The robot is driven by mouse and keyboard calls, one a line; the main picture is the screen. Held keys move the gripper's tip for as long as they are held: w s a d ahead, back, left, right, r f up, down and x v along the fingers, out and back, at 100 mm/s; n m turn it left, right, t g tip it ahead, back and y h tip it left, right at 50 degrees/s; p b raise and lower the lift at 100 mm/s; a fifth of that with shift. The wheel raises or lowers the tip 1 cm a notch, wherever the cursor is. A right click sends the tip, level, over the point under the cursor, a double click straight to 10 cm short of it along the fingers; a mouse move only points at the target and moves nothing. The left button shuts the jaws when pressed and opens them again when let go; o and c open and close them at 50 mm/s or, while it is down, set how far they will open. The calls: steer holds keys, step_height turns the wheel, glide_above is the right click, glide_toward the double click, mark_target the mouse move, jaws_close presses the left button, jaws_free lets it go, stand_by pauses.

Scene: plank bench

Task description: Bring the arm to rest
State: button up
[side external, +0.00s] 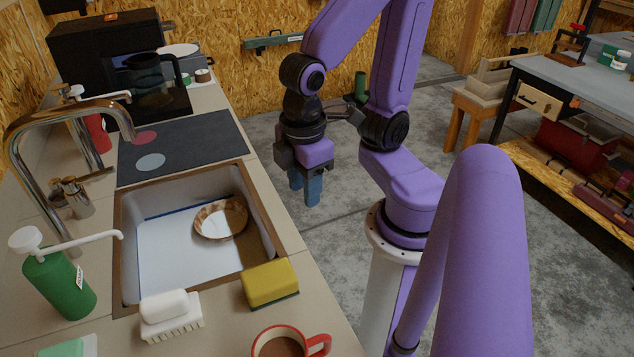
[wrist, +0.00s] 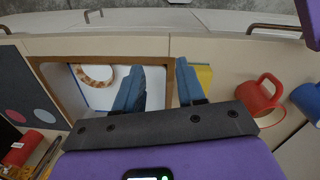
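My gripper (side external: 304,187) hangs with its blue fingers pointing down, over the floor side of the counter, right of the sink in the side view. In the wrist view my gripper (wrist: 158,86) has its two fingers apart with nothing between them, so it is open and empty. My purple arm is bent above and behind it. The fingers look clear of the counter and touch nothing that I can see.
A sink (side external: 128,259) holds a brown-rimmed dish (side external: 221,218). Around it are a yellow sponge (side external: 269,282), white soap on a rack (side external: 171,312), a green soap bottle (side external: 59,284), a red mug (side external: 284,344) and a faucet (side external: 22,122). A dark cooktop (side external: 195,142) lies behind.

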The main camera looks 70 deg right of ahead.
steer(key=shift+s+d+r+n+y, duration=0.1)
steer(key=shift+s+n+y, duration=0.2)
steer(key=shift+s, duration=0.25)
steer(key=shift+s+d+r+n+y, duration=0.1)
steer(key=shift+s+n+y, duration=0.1)
steer(key=shift+s+n, duration=0.3)
stand_by(0.5)
